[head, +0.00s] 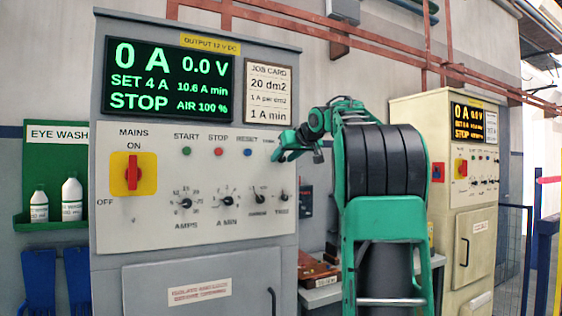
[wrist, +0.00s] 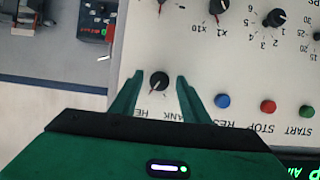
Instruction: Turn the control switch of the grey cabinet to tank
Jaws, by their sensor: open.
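The grey cabinet (head: 120,262) stands at the left of the head view with its pale control panel facing me. The pointer slants towards the label starting "HE", away from "TANK"; both labels are partly hidden. My gripper (wrist: 158,86) is open, one finger on either side of the knob in the picture. I cannot tell whether they touch it. In the head view my gripper (head: 285,155) is at the panel's right edge and hides the knob.
Green start (wrist: 306,111), red stop (wrist: 268,107) and blue reset (wrist: 222,101) buttons lie beside the right finger. Other dials (wrist: 218,8) sit on the same panel. A cream cabinet (head: 455,240) stands at the right, and a low bench (head: 325,294) lies between the cabinets.

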